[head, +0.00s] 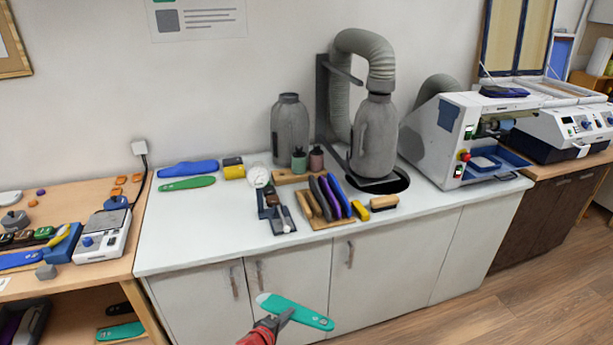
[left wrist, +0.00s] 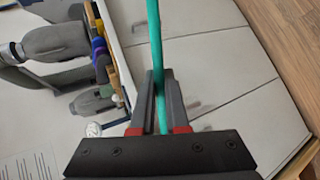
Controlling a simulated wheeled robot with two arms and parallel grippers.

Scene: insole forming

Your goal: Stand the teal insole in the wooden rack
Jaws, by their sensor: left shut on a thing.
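The teal insole (head: 308,314) is held in front of the white cabinet doors, below the counter's front edge. My left gripper (head: 284,318) is shut on it near its middle. In the left wrist view the teal insole (left wrist: 155,50) shows edge-on between the fingers of my left gripper (left wrist: 158,95). The wooden rack (head: 333,222) sits on the white counter near its front edge, above and to the right of the gripper. It holds several upright insoles, brown, dark and purple-blue. The insole is apart from the rack. My right gripper is not in view.
Beside the rack are a dark tool tray (head: 283,224), a yellow block (head: 360,210) and a brush (head: 384,203). A dial gauge (head: 258,176) and blue and green insoles (head: 187,184) lie further left. A grey hose and canisters (head: 375,137) stand behind. The counter's front left (head: 190,240) is clear.

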